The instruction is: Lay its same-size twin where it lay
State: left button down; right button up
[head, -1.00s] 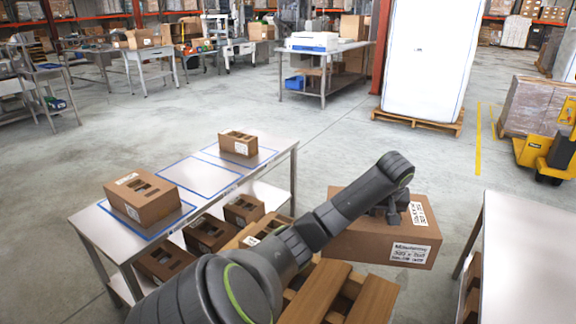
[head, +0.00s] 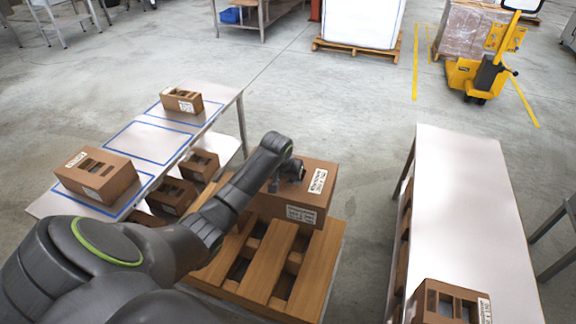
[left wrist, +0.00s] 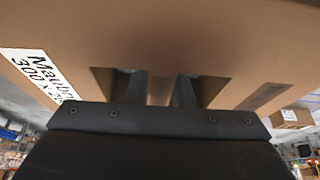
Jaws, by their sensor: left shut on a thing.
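My left gripper (head: 288,174) is shut on a brown carton (head: 296,203) with white labels, at the back end of the wooden pallet. I cannot tell whether the carton touches the pallet. In the left wrist view the fingers (left wrist: 158,88) reach into slots in the carton (left wrist: 180,35), beside a printed label. On the left table (head: 50,205), blue outlines mark three areas. A larger slotted carton (head: 97,178) lies in the near one, the middle one (head: 148,142) is empty, and a small carton (head: 182,101) lies in the far one. My right gripper is not in view.
Several slotted cartons (head: 172,196) stand on the left table's lower shelf. The pallet (head: 270,265) stands between the tables. Another slotted carton (head: 447,302) lies at the near end of the right table (head: 465,200), otherwise bare. A yellow pallet truck (head: 480,78) stands far right.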

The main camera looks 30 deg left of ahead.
pick_arm(q)
jog(key=shift+d+r, duration=0.15)
jog(key=shift+d, duration=0.15)
jog(key=shift+d+f+m, duration=0.1)
jog(key=shift+f+m, duration=0.2)
jog(key=shift+f+b, duration=1.35)
jog(key=shift+b, duration=0.65)
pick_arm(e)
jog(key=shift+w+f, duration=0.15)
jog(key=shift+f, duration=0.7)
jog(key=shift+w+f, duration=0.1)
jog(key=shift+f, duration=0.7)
pick_arm(q)
jog(key=shift+f, duration=0.1)
jog(key=shift+f, duration=0.8)
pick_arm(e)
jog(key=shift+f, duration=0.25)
pick_arm(q)
jog(key=shift+f+b, duration=0.15)
jog(key=shift+b, duration=0.15)
